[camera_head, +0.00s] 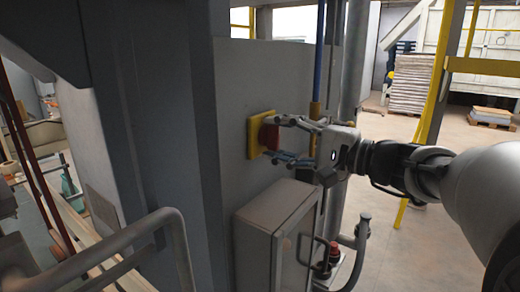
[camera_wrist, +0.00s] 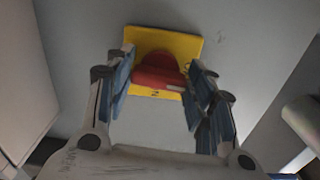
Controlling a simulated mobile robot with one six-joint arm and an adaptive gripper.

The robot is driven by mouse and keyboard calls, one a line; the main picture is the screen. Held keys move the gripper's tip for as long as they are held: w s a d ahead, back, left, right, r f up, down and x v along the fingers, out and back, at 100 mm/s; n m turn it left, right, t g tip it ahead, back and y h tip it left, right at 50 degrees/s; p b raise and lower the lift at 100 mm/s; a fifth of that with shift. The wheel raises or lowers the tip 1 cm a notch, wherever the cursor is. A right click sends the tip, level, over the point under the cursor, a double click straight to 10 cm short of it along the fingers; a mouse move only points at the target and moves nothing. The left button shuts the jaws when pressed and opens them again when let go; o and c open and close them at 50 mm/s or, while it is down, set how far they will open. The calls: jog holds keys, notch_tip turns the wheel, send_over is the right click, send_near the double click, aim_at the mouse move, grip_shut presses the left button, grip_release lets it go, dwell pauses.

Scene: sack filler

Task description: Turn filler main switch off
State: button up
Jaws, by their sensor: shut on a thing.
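The filler main switch is a red rotary knob (camera_head: 269,134) on a square yellow plate (camera_head: 254,137), fixed to a grey panel. In the wrist view the red knob (camera_wrist: 158,72) sits in front of the yellow plate (camera_wrist: 185,46), between the two blue-padded fingers. My gripper (camera_head: 280,138) reaches the switch from the right, with one finger above and one below the knob in the head view. It is shut on the red knob; the contact itself is partly hidden. In the wrist view my gripper (camera_wrist: 160,88) has a finger on each side of the knob.
A grey box (camera_head: 262,230) with a handle stands out from the panel just below my gripper. A vertical blue and yellow pipe (camera_head: 317,75) runs behind the gripper. A bent grey rail (camera_head: 130,240) is at lower left. Open floor (camera_head: 470,160) lies at right.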

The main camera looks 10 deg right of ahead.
jog(key=shift+n, duration=0.6)
jog(key=o, duration=1.1)
jog(key=shift+c, duration=0.2)
jog(key=v, duration=1.2)
